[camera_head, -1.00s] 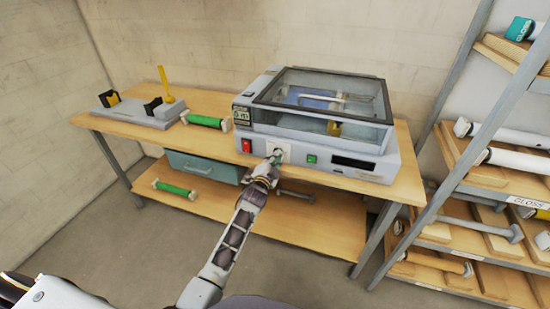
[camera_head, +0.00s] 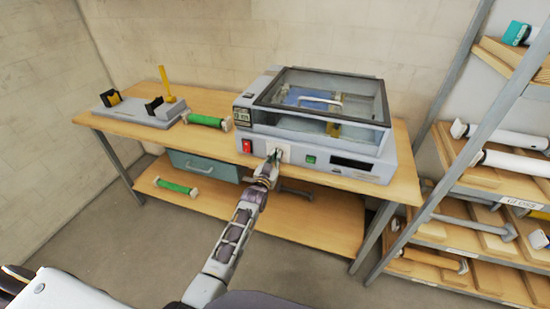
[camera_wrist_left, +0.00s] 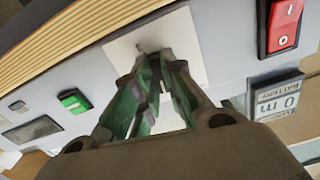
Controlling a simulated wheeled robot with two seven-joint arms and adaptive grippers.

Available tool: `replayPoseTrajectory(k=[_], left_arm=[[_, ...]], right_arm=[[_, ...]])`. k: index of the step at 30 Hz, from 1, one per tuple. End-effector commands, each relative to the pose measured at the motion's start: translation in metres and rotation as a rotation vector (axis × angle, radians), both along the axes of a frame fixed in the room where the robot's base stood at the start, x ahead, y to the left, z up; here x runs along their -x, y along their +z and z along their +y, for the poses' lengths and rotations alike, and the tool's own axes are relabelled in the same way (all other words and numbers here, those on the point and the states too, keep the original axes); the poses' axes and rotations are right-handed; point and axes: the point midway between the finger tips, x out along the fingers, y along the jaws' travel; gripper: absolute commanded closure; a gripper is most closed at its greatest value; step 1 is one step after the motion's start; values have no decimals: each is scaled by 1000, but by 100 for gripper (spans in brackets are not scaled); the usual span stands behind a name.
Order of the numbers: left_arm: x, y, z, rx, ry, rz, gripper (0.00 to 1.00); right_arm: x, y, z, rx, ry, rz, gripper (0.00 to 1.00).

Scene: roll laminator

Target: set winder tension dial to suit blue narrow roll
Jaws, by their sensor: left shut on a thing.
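The laminator (camera_head: 320,150) stands on the wooden bench, with a white dial plate (camera_head: 285,151) on its front. That plate also shows in the left wrist view (camera_wrist_left: 191,38). My left gripper (camera_head: 275,156) is at this plate, its fingers closed around the dial. In the left wrist view its green-padded fingertips (camera_wrist_left: 160,62) meet at the plate. The dial is mostly hidden between the fingers, so I cannot read its setting. Something blue (camera_head: 308,96) shows through the laminator's clear lid; I cannot tell whether it is the blue narrow roll. My right gripper is not in view.
A red switch (camera_wrist_left: 283,25) and a green button (camera_wrist_left: 74,101) flank the plate. A green roll (camera_head: 207,121) lies on the bench (camera_head: 225,101), another (camera_head: 176,187) on the lower shelf. A rack of rolls (camera_head: 500,190) stands at right.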

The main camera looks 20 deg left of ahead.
Motion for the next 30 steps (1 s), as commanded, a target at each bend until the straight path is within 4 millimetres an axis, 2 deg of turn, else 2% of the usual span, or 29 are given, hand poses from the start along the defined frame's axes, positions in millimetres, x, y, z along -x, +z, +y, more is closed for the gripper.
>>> replayPoseTrajectory(k=[9,22,23,27,30], left_arm=[[1,-2,0,114,0,9,100],[1,-3,0,128,0,9,100],[1,-3,0,127,0,9,86],[1,-3,0,127,0,8,68],[0,-2,0,126,0,7,67]], right_arm=[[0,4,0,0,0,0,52],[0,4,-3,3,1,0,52],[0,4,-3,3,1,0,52],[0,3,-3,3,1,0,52],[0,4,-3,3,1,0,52]])
